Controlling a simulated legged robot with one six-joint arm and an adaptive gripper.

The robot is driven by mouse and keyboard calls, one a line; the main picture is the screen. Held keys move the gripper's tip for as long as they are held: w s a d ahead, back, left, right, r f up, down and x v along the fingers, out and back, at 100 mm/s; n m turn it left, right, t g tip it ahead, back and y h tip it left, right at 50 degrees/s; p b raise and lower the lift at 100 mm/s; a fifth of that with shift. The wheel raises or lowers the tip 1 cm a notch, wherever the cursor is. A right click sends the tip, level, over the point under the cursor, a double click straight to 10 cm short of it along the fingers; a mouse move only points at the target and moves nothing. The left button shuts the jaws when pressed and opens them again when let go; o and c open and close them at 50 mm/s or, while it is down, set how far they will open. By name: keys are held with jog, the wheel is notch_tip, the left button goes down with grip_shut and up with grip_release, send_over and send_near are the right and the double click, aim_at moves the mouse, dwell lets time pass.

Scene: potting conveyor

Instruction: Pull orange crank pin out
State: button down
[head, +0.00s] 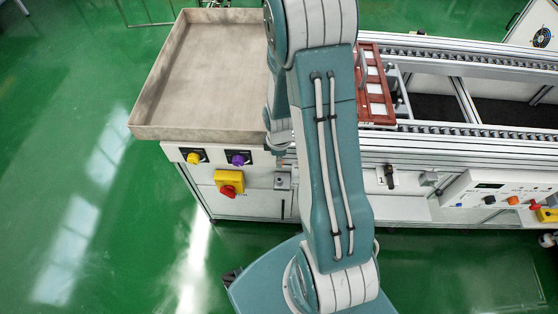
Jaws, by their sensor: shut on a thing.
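The orange crank pin cannot be made out; my arm covers the middle of the view. My forearm runs down the centre, and part of my wrist shows at its left edge, over the right side of the grey tray. My gripper is hidden behind the arm, so its jaws and anything in them do not show. A small metal bracket (282,181) on the white front panel (262,204) shows just left of the forearm.
The empty grey tray (150,131) is at the left. A yellow knob (193,158), a purple knob (238,159) and a red switch (229,190) sit below it. A brown-red frame (377,122) lies on the conveyor (470,130) at right. Green floor is clear at left.

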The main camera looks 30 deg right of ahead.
jog(key=shift+r, duration=2.4)
